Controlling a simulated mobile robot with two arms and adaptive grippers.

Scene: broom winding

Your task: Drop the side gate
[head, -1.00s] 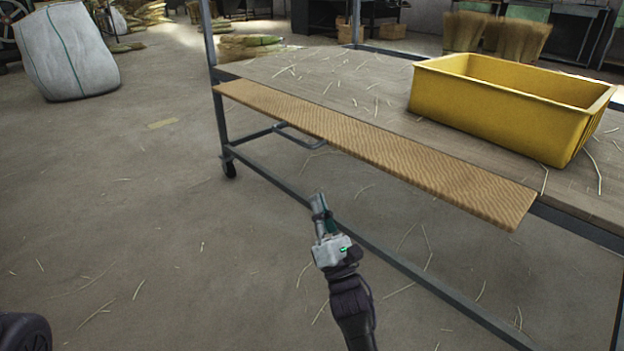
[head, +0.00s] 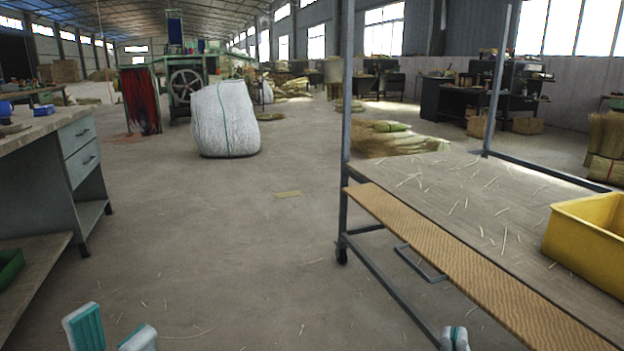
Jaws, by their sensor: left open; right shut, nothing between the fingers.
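The side gate looks to be the long tan ribbed panel (head: 455,254) along the near edge of the wheeled cart. It lies folded out roughly level with the cart's deck (head: 470,190), which is strewn with straw bits. My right gripper (head: 455,336) is shut and empty at the bottom edge, left of the panel's near part and apart from it. My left gripper (head: 108,330) is open and empty at the bottom left, over the floor and far from the cart. Only the fingertips of both grippers show.
A yellow bin (head: 590,245) stands on the deck at the right. Cart posts (head: 346,130) rise at the corners. A workbench (head: 65,160) with drawers stands at the left. A white sack (head: 225,120) stands further back. The floor between bench and cart is clear.

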